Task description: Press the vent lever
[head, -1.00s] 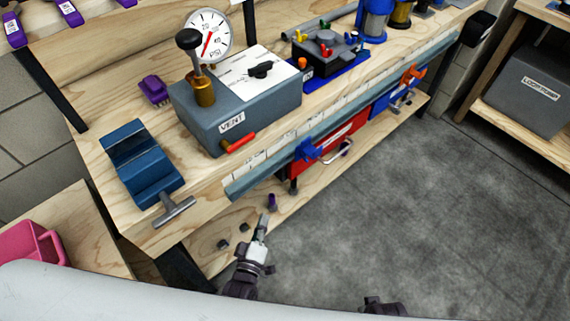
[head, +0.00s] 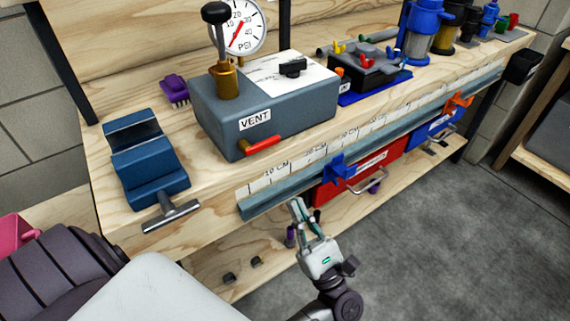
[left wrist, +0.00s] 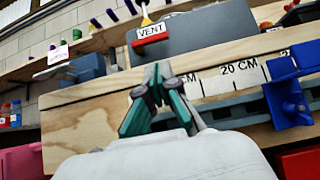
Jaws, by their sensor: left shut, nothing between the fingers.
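The vent lever is a red handle (head: 264,146) with a brass end, low on the front of the grey box (head: 300,115) labelled VENT. It also shows in the left wrist view as a red bar (left wrist: 151,39) under the VENT label. My left gripper (head: 307,210) is shut and empty. It is in front of the bench edge, below and to the right of the lever, and apart from it. In the left wrist view its fingertips (left wrist: 157,72) meet just below the lever in the picture. My right gripper is not in view.
A pressure gauge (head: 244,27) and black-knobbed plunger (head: 217,45) stand at the box. A blue vise (head: 146,160) sits left. A ruler strip (head: 330,160) and blue clamp (head: 338,167) line the bench's front edge. A red drawer (head: 362,170) is below.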

